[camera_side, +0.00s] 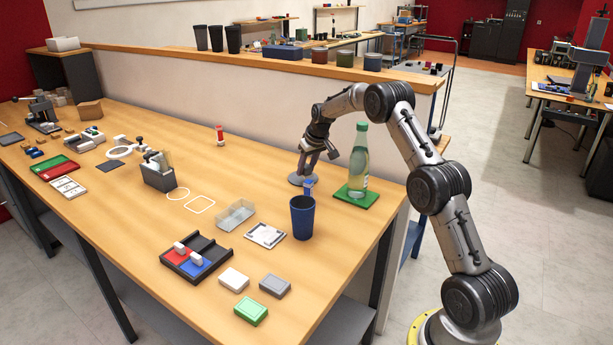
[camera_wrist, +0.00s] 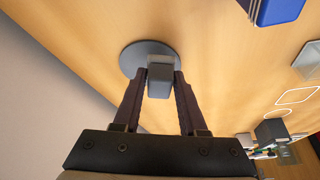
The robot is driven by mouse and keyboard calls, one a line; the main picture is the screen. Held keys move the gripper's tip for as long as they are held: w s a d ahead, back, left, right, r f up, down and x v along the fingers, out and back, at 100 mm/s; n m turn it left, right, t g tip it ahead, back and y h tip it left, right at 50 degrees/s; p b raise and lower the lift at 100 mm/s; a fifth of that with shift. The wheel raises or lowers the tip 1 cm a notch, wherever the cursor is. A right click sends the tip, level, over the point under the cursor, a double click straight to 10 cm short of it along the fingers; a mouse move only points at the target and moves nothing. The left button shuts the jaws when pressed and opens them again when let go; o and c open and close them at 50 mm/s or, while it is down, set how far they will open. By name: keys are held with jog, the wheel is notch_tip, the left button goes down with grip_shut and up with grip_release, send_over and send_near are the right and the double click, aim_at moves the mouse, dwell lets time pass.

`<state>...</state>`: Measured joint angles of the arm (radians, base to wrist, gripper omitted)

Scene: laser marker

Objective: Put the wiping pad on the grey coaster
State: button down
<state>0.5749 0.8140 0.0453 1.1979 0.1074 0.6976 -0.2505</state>
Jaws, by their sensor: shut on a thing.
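My gripper (camera_side: 309,172) is at the back right of the bench, with its fingers pointing down over the grey coaster (camera_side: 296,180). In the wrist view my gripper (camera_wrist: 160,82) is shut on a small grey block, which I take to be the wiping pad (camera_wrist: 160,80). The round, flat grey coaster (camera_wrist: 133,58) shows behind the pad and partly around it. The pad overlaps the coaster's right part in that view. I cannot tell whether the pad touches the coaster.
A blue cup (camera_side: 302,218) stands in front of my gripper. A clear bottle with a green cap (camera_side: 358,165) stands on a green mat (camera_side: 357,198) to the right. A low wall runs behind the bench.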

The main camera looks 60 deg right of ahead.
aim_at(307, 174)
jog(key=shift+f, duration=1.4)
jog(key=shift+f, duration=0.2)
jog(key=shift+c, duration=2.3)
grip_release()
jog(key=shift+r, duration=0.1)
